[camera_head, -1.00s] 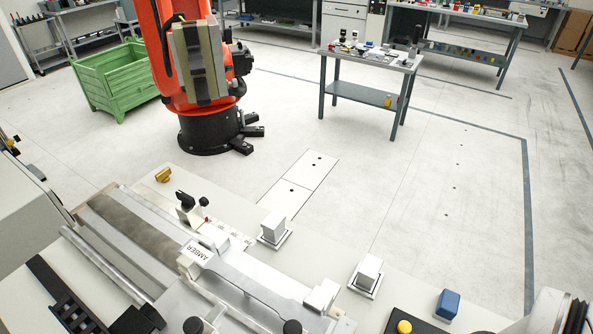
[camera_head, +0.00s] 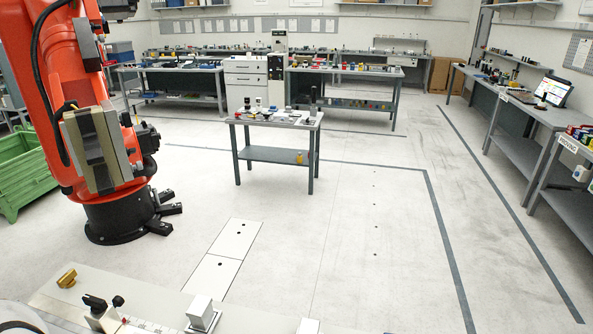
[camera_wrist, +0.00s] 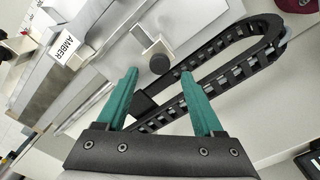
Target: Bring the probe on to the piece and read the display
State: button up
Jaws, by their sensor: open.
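My gripper (camera_wrist: 158,73) shows in the wrist view with two green fingers apart and nothing between them. It hangs over a bench-top machine. A block labelled AMBER (camera_wrist: 66,50) lies on the machine's rail to its left. A round dark knob (camera_wrist: 159,63) shows beyond and between the fingertips. In the head view, a small stand with a black knob (camera_head: 95,303) is at the bench's lower left, beside a scale strip. I cannot tell which part is the probe or the piece. No readout of the machine is legible.
A black cable chain (camera_wrist: 262,40) curves beside and beneath the fingers. A small table (camera_head: 275,120) stands beyond. A lit screen (camera_head: 553,90) is far right. The floor between is largely clear.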

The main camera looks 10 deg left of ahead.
notch_tip(320, 180, down, 4)
jog(key=shift+f, duration=0.1)
